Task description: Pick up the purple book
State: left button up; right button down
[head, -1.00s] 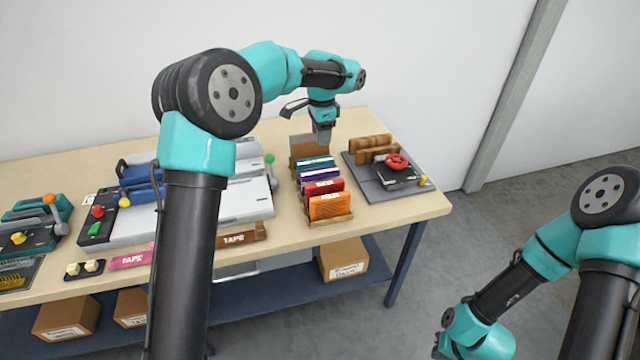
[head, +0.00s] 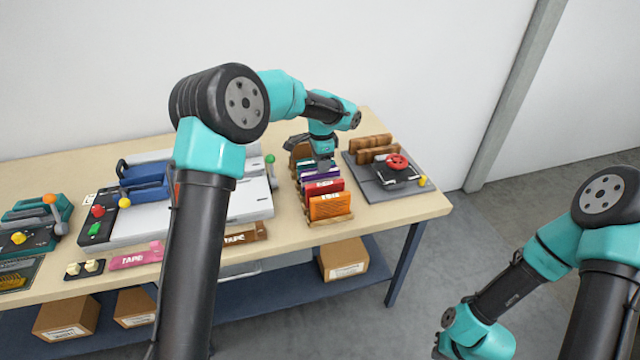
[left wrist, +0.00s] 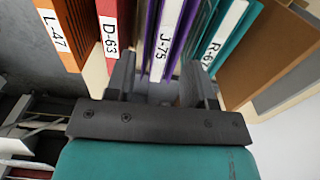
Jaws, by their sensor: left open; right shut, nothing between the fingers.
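The purple book (left wrist: 163,35), labelled J-75, stands upright in a row of books. In the head view only a small part of it (head: 310,180) shows behind the red book. My left gripper (head: 325,165) is open above the row, pointing down. In the left wrist view its two fingers (left wrist: 162,85) sit on either side of the purple book's line, one towards the red book and one towards the teal book. I cannot tell how deep the fingertips reach. The fingers of my right gripper are out of frame; only its arm shows at lower right.
A red book (left wrist: 108,25) and an orange book (left wrist: 62,35) stand on one side of the purple one, a teal book (left wrist: 225,35) on the other. A grey board (head: 368,185) with a red-handled device lies right of the row. A white machine (head: 250,200) stands left.

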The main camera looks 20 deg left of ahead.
pick_arm(q)
jog(key=shift+a+f, duration=0.2)
jog(key=shift+f, duration=2.35)
grip_shut()
